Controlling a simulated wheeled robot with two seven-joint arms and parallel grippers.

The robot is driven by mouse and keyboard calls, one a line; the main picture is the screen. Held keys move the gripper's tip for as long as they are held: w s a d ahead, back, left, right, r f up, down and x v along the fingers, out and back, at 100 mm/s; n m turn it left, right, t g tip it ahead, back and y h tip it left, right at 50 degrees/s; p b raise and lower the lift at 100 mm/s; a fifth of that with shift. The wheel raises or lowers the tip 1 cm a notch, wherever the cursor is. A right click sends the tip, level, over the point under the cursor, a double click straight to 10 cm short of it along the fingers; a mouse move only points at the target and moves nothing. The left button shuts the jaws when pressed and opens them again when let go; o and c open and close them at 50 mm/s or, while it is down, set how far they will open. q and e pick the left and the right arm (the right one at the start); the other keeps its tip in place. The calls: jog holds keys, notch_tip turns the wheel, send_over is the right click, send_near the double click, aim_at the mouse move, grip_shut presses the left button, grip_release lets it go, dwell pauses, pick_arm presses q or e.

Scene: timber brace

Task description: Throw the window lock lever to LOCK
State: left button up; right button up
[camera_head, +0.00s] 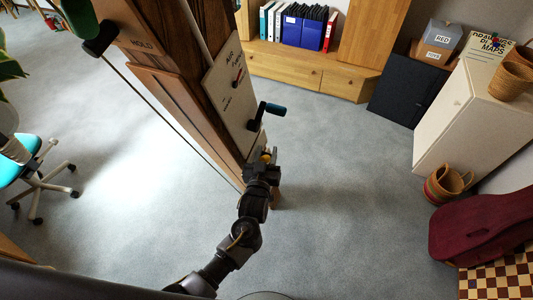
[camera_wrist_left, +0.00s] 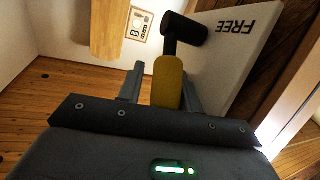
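A pale panel (camera_head: 232,95) is fixed to the side of a tilted timber post (camera_head: 185,85). In the left wrist view the panel (camera_wrist_left: 240,50) bears the word FREE, upside down. A yellow lever grip (camera_wrist_left: 167,80) stands between the fingers of my left gripper (camera_wrist_left: 162,88). A gap shows on its left side; on its right it looks close to the finger. In the head view my left gripper (camera_head: 264,158) is at the panel's lower end, with a bit of yellow at its tip. My right gripper is not in view.
A crank with a dark teal handle (camera_head: 272,109) sticks out from the panel just above my left gripper; a black knob (camera_wrist_left: 185,29) shows beyond the yellow grip. Carpet (camera_head: 340,190) to the right is clear.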

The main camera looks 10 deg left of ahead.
pick_arm(q)
jog(key=shift+s+f, duration=0.1)
jog(key=shift+s, duration=0.2)
jog(key=s+b, duration=0.3)
jog(key=s, duration=0.7)
jog(key=shift+a, duration=0.45)
jog(key=shift+s, duration=0.1)
